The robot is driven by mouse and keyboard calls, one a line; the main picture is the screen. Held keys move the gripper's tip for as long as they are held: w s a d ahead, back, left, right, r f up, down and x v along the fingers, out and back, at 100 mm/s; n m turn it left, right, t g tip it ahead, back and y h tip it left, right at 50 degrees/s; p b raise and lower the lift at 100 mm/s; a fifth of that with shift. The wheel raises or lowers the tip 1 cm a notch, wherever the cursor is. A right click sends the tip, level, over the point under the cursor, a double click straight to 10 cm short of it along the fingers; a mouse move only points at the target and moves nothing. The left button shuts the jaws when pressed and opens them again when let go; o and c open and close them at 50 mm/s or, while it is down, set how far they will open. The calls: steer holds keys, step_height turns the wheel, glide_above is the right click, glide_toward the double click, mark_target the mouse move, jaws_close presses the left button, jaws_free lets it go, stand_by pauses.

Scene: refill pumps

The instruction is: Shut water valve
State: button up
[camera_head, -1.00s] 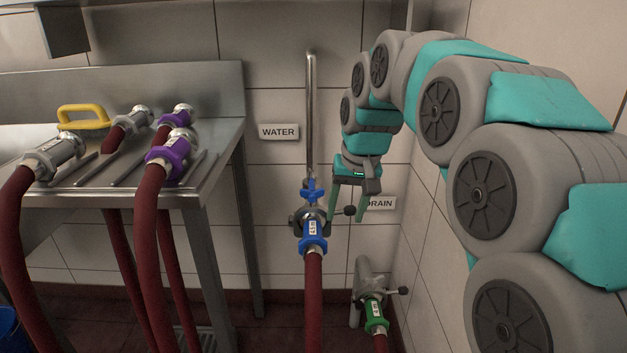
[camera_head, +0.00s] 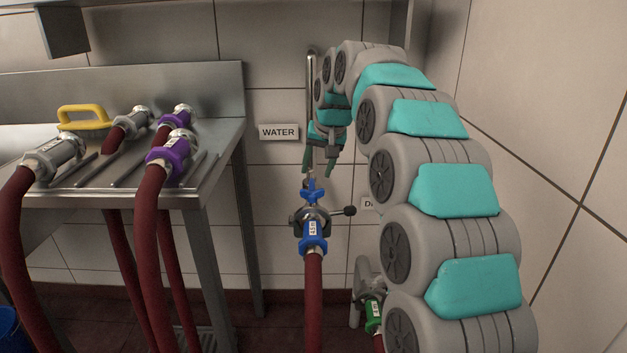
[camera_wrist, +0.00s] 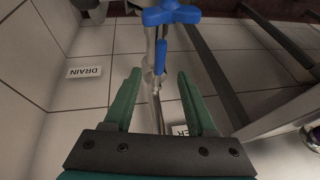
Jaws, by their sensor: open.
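The water valve's blue handle (camera_head: 313,190) sits on the metal pipe below the WATER sign (camera_head: 278,132). It also shows at the top of the wrist view (camera_wrist: 172,13). My gripper (camera_head: 319,168) is open and empty, just above the handle and in front of the pipe (camera_head: 311,62). In the wrist view the green fingers of my gripper (camera_wrist: 158,85) point toward the handle, with the pipe seen between them. They look apart from the handle. Below the handle, a blue-collared coupling (camera_head: 314,235) joins a red hose.
A black-knobbed lever (camera_head: 349,211) sticks out right of the coupling. A green-collared drain coupling (camera_head: 373,315) is lower right, partly behind my arm. A steel bench (camera_head: 218,160) with several hose ends and a yellow-handled brush (camera_head: 84,118) stands left. A tiled wall closes the right.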

mark_target(313, 182)
steer(key=x, duration=0.5)
steer(key=shift+w+f, duration=0.1)
steer(key=shift+f, duration=0.15)
steer(key=shift+c, duration=0.2)
jaws_close()
stand_by(0.9)
